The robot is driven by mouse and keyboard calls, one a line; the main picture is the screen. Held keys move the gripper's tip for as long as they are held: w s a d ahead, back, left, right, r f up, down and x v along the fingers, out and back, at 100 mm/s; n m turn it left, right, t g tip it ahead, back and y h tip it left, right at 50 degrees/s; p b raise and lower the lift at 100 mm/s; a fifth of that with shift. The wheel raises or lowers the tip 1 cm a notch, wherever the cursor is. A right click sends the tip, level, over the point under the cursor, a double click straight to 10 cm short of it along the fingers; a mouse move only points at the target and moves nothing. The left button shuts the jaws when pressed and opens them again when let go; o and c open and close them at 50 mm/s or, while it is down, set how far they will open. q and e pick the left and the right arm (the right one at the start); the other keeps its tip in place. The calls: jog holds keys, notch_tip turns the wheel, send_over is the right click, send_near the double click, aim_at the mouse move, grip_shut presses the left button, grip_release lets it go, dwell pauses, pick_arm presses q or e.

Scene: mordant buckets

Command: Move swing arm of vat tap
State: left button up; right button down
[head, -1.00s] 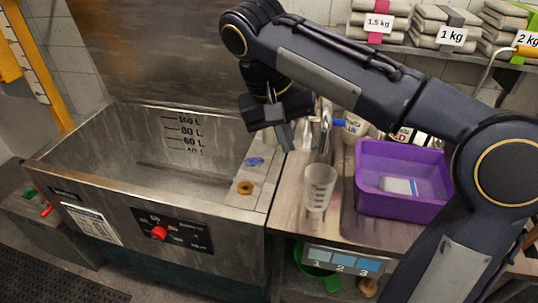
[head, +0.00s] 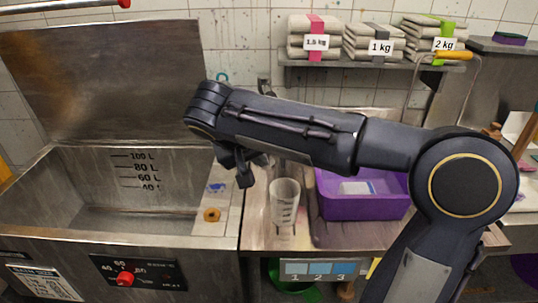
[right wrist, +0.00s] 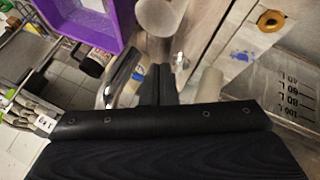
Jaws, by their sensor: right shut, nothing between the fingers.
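The vat (head: 100,190) stands at the left of the head view, its lid (head: 100,80) raised. My right gripper (head: 244,178) is over the vat's right ledge, beside the sink counter, shut and empty. In the right wrist view its dark fingers (right wrist: 158,84) lie together. A curved chrome pipe (right wrist: 122,72), which looks like the tap's swing arm, shows just left of the fingers there. I cannot tell whether they touch. In the head view my right arm hides the tap area. My left gripper is out of view.
A clear measuring beaker (head: 284,205) stands on the counter near my right gripper. A purple tub (head: 362,206) sits behind my forearm. Labelled bags (head: 313,42) fill the shelf above.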

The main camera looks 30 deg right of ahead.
jog(key=shift+s+d, duration=0.25)
jog(key=shift+d, duration=0.8)
